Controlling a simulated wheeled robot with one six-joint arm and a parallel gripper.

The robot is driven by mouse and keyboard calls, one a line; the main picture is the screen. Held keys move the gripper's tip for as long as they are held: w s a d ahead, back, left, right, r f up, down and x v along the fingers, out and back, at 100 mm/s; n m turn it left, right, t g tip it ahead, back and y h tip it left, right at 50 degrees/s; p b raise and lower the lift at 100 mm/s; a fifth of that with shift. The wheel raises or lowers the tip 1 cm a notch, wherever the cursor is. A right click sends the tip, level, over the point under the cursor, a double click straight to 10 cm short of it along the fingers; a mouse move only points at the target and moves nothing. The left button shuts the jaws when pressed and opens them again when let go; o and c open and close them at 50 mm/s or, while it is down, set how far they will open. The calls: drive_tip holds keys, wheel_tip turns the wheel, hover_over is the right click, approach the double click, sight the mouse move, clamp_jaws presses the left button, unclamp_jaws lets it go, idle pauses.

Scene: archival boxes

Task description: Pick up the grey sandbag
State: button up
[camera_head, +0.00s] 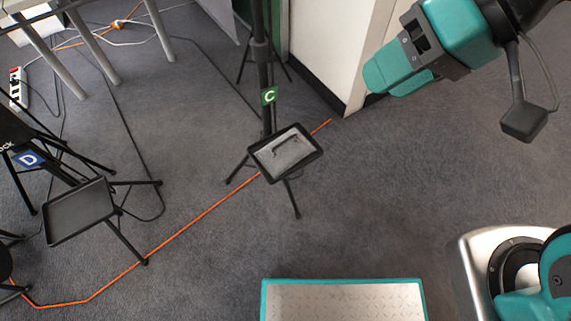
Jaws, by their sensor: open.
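A light grey, flat item with a dark handle, which looks like the grey sandbag (287,154), lies in a small black tray (265,174). The tray is on a black tripod stand with a green C label (269,96), near the middle of the view. My gripper (388,82), with teal fingers, is at the upper right, above and to the right of the tray in the picture. It is open and apart from the bag. The gap between the fingers is hard to see from this angle, and no held object shows.
A second stand with a blue D label (29,159) and an empty black tray (80,211) is at the left. An orange cable (205,212) and black cables cross the carpet. A pale cabinet or wall (335,50) stands behind the C stand. Carpet right of centre is clear.

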drive_tip(key=w+a+f+m+t+y+b, duration=0.15)
drive_tip(key=w+f+b, duration=0.25)
drive_tip(key=f+b, duration=0.85)
drive_tip(key=w+f+m+t+y+b, duration=0.1)
drive_tip(key=w+f+m+y+b, duration=0.2)
drive_tip(key=f+b, duration=0.9)
drive_tip(key=m+t+y+b, duration=0.2)
drive_tip(key=m+t+b, duration=0.45)
drive_tip(key=b, duration=0.45)
approach(288, 138)
drive_tip(key=shift+g, duration=0.5)
drive_tip(key=p+x, duration=0.3)
drive_tip(key=x, duration=0.2)
drive_tip(key=p+x, duration=0.2)
drive_tip(key=x, duration=0.2)
drive_tip(key=shift+w, duration=0.15)
drive_tip(key=shift+w+a+f, duration=0.2)
drive_tip(key=shift+w+a, duration=0.1)
drive_tip(key=shift+a, duration=0.05)
clamp_jaws()
drive_tip(key=shift+r, duration=0.1)
